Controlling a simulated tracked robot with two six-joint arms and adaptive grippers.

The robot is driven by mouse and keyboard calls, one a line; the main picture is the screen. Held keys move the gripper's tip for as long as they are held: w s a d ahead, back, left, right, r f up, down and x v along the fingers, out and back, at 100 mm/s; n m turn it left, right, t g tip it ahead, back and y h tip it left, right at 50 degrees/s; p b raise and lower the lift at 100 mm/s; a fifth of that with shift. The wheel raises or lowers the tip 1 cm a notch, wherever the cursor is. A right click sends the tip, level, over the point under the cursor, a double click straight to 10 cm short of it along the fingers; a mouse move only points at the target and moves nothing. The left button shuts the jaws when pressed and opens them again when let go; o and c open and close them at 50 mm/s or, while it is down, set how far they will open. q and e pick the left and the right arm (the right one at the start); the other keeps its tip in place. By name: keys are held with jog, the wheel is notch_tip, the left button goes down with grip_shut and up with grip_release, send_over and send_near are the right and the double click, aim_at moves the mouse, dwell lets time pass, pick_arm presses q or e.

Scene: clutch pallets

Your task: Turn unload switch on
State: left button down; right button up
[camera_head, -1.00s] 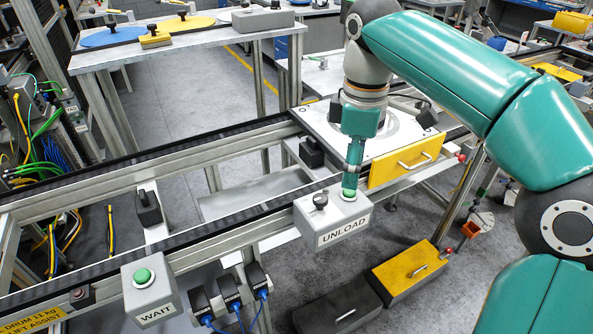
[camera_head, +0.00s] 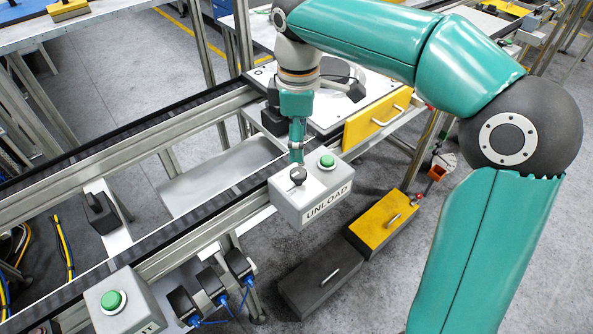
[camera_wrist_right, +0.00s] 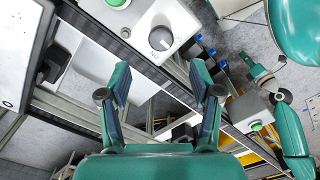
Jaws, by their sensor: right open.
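The grey UNLOAD box (camera_head: 312,205) sits on the front rail in the head view. It carries a dark switch knob (camera_head: 298,175) and a green button (camera_head: 327,161). In the right wrist view the knob (camera_wrist_right: 160,38) shows a light top, with an upside-down ON label beside it. My right gripper (camera_head: 297,160) points down just behind and above the knob. In the wrist view its two fingers (camera_wrist_right: 160,72) are wide apart and empty, with the knob beyond the tips. My left arm (camera_wrist_right: 290,130) shows at the right of the wrist view; its gripper state is unclear.
The WAIT box (camera_head: 122,302) with a green button stands on the same rail at lower left. A yellow drawer front (camera_head: 377,121) is right of the UNLOAD box. Yellow (camera_head: 388,224) and dark (camera_head: 320,275) blocks lie below. Blue-cabled connectors (camera_head: 212,285) hang beneath the rail.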

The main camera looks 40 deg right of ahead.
aim_at(298, 172)
notch_tip(298, 172, down, 8)
jog(key=shift+f+b, duration=0.25)
jog(key=shift+b, duration=0.1)
jog(key=c, duration=1)
jog(key=shift+s+a, duration=0.1)
jog(key=shift+a, duration=0.05)
jog(key=shift+c, duration=0.7)
